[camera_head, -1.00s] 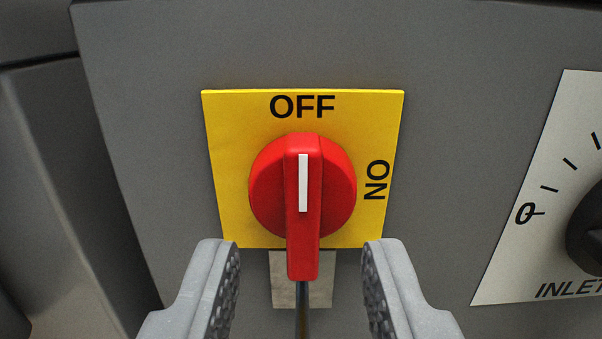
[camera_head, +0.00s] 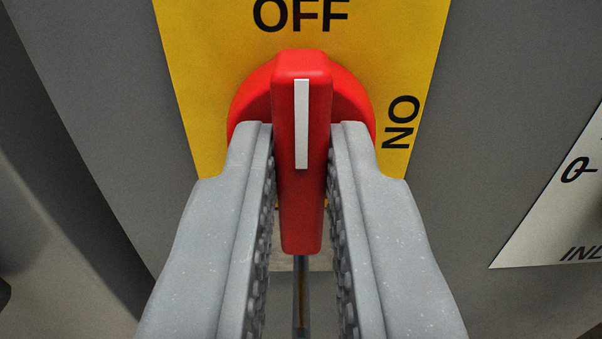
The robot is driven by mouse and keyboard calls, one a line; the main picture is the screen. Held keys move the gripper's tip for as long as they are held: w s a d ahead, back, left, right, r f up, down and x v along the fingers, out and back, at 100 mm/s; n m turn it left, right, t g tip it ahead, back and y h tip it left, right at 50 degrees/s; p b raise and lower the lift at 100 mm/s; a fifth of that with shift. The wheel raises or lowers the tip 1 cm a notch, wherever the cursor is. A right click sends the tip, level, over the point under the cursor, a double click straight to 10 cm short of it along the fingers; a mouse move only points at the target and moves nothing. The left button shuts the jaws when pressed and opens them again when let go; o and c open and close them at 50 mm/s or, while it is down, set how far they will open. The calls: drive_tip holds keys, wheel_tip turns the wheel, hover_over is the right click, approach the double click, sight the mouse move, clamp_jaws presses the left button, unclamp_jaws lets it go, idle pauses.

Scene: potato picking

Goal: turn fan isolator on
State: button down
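The fan isolator is a red rotary switch (camera_head: 302,215) on a yellow plate (camera_head: 205,100) in the head view. Its raised handle stands upright, and its white line points up at the word OFF. The word ON is printed sideways on the plate, to the right of the knob. My gripper (camera_head: 302,130) has one grey finger on each side of the handle, closed in on it with little or no gap at the fingertips. The fingers hide the lower sides of the round red base and part of the plate's lower edge.
The yellow plate sits on a grey panel (camera_head: 490,100). A pale dial plate (camera_head: 550,225) is partly in view at the right edge, clear of my fingers. A darker grey surface lies at the left.

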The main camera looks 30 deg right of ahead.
idle(0.3)
drive_tip(key=m+b, duration=0.1)
drive_tip(key=m, duration=0.3)
drive_tip(key=shift+s+d+f+m+b, duration=0.1)
drive_tip(key=shift+f+m+b, duration=0.1)
drive_tip(key=shift+m+b, duration=0.2)
drive_tip(key=m+b, duration=0.3)
drive_tip(key=m, duration=0.1)
drive_tip(key=shift+f+m, duration=0.15)
drive_tip(key=shift+m, duration=0.15)
drive_tip(key=m+b, duration=0.2)
drive_tip(key=m, duration=0.1)
drive_tip(key=m+b, duration=0.1)
drive_tip(key=shift+d+f+b, duration=0.15)
drive_tip(key=shift+f+b, duration=0.1)
drive_tip(key=shift+b, duration=0.15)
drive_tip(key=m+b, duration=0.4)
drive_tip(key=shift+s+d, duration=0.1)
drive_tip(key=shift+m, duration=0.4)
drive_tip(key=c, duration=1.4)
unclamp_jaws()
drive_tip(key=shift+c, duration=0.2)
drive_tip(key=shift+r, duration=0.1)
